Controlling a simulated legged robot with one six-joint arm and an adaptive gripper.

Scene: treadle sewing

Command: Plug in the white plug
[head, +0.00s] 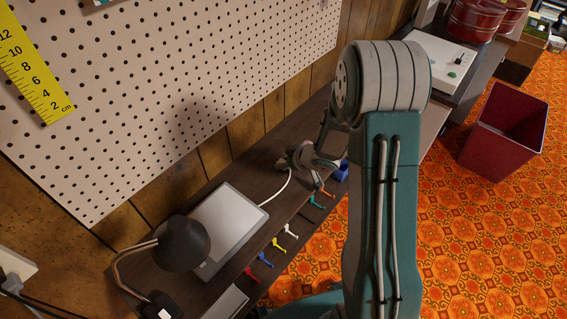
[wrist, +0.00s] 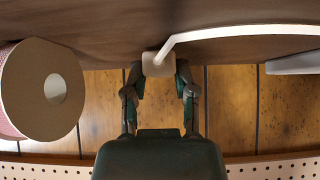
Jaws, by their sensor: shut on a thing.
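The white plug (wrist: 155,62) is between the fingertips of my gripper (wrist: 158,72) in the wrist view, and the gripper is shut on it. A white cable (wrist: 215,32) runs from the plug off to the right along the dark shelf. In the head view my gripper (head: 305,158) is over the far part of the shelf, beside the wood-panelled wall, partly hidden by my arm. There the white cable (head: 284,190) leads from the gripper to a pale flat pad (head: 229,229). The plug itself is hard to make out in the head view. A white wall plate (head: 14,266) shows at the lower left edge.
A dark desk lamp (head: 183,243) stands by the pad. Small coloured clips (head: 279,239) line the shelf's front edge. A pegboard (head: 180,90) hangs above. A roll (wrist: 45,88) is left of my gripper. A red bin (head: 503,130) stands on the floor.

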